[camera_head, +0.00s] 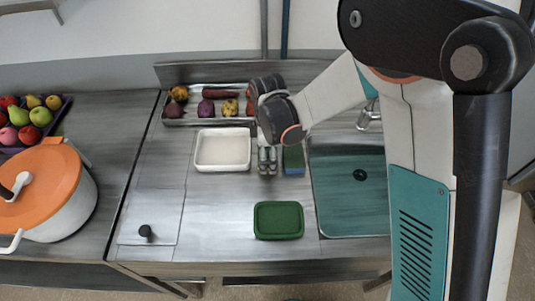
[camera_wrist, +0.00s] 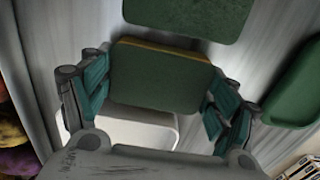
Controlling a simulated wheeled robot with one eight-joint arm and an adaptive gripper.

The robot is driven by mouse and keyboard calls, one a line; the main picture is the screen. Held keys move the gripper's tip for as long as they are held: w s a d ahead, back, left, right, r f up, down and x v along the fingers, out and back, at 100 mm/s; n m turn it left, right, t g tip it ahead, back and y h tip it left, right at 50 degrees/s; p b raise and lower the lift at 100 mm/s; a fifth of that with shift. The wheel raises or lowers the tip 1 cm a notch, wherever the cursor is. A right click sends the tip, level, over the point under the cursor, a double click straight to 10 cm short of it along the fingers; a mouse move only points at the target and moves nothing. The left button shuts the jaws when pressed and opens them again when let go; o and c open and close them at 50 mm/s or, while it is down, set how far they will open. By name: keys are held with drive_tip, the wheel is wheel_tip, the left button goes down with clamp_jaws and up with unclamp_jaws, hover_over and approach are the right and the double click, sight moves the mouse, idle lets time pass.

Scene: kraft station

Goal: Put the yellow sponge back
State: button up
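A sponge with a green top and a thin yellow edge (camera_wrist: 160,76) lies between the two fingers of my gripper (camera_wrist: 157,98) in the wrist view. The fingers are spread wide, one at each short end of the sponge. Narrow gaps seem to show at its ends, though contact is hard to judge. In the head view my gripper (camera_head: 268,170) points down between the white tray and another sponge, and it hides the yellow-edged sponge. That other sponge, green on top with a blue side (camera_head: 293,159), lies just right of my gripper; its green face shows in the wrist view (camera_wrist: 190,14).
A white tray (camera_head: 222,168) is close on the left and the sink (camera_head: 345,205) on the right. A green lidded box (camera_head: 278,220) stands in front. A metal tray (camera_head: 180,122) of produce lies behind. An orange-lidded pot (camera_head: 60,215) stands far left.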

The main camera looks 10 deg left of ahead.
drive_tip(key=shift+o, duration=1.1)
drive_tip(key=shift+r, duration=0.1)
wheel_tip(320, 180, up, 12)
drive_tip(key=p, duration=0.3)
drive_tip(key=shift+r, duration=0.1)
